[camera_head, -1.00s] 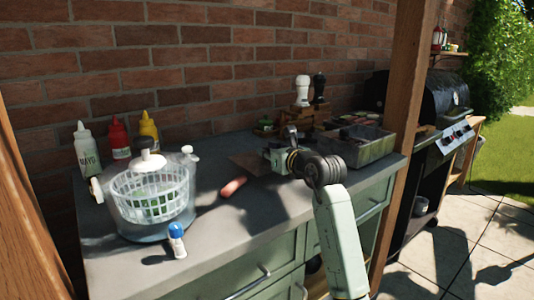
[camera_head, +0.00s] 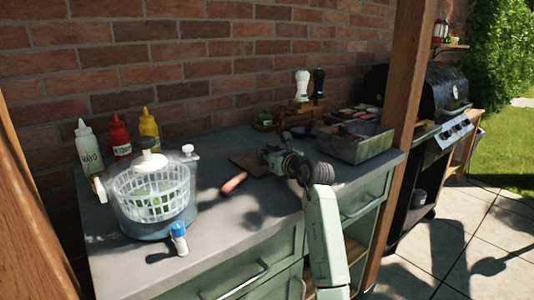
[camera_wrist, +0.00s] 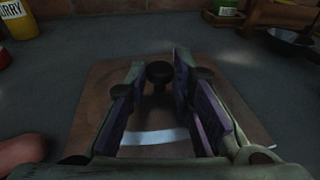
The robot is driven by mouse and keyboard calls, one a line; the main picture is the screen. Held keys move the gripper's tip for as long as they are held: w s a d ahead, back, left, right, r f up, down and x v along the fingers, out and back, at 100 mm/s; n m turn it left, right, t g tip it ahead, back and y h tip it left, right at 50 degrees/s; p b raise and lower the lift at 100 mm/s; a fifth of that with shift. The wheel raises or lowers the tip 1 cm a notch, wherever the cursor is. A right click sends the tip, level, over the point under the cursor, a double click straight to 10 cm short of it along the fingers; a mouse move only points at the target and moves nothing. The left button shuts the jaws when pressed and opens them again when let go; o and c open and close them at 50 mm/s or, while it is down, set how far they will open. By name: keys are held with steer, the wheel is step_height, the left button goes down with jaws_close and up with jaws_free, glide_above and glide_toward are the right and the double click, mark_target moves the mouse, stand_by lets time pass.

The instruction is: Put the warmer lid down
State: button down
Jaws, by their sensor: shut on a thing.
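My gripper (camera_wrist: 158,78) has its fingers on either side of a dark round knob (camera_wrist: 158,73), which I take as the warmer lid's handle. A pale curved band (camera_wrist: 155,137) shows below the knob between the fingers; the rest of the lid is hard to make out. The knob appears over a brown wooden board (camera_wrist: 95,100). In the head view my gripper (camera_head: 273,157) is low over the counter, beside the board (camera_head: 246,163), and the lid cannot be made out clearly there.
A sausage-like item (camera_head: 233,183) lies left of the board. A salad spinner (camera_head: 150,205), a blue-capped shaker (camera_head: 179,238) and sauce bottles (camera_head: 120,138) stand further left. A grey tray (camera_head: 357,147) is at right. A dark bowl (camera_wrist: 290,42) is behind right. The counter front is clear.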

steer(key=c, duration=1.8)
jaws_free()
steer(key=shift+f, duration=0.15)
steer(key=o, duration=0.4)
